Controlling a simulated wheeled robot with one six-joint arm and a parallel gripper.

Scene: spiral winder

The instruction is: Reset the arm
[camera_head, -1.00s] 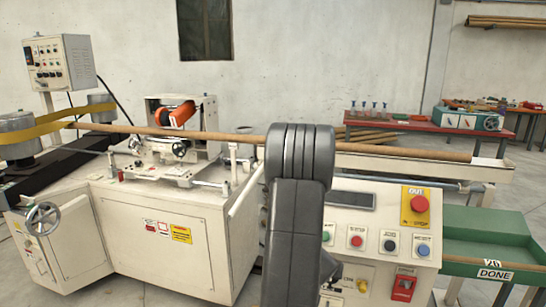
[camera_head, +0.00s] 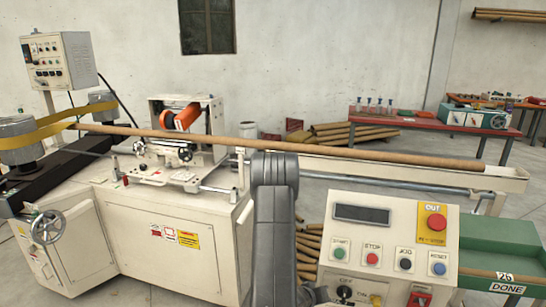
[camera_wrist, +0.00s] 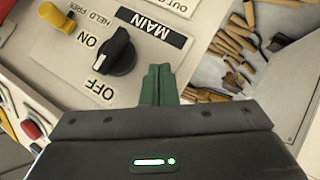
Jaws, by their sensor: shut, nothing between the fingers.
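My gripper (camera_wrist: 158,85) shows in the wrist view with its green fingers pressed together and nothing between them. It hangs beside the control panel, near the black MAIN switch knob (camera_wrist: 108,52), and appears apart from it. In the head view my grey arm rises in front of the winder and hides part of it; the gripper itself is not clearly seen there. The control panel (camera_head: 388,222) stands right of my arm, with green, red, black and blue buttons and a red CUT button (camera_head: 436,222). A long brown tube (camera_head: 330,150) runs across the winder.
The winder body (camera_head: 140,240) fills the left. A green DONE tray (camera_head: 500,235) is at the right. A red table (camera_head: 430,124) and loose tubes (camera_head: 350,132) stand behind. More tube pieces (camera_wrist: 235,40) lie below the panel. Open floor shows between machine and back wall.

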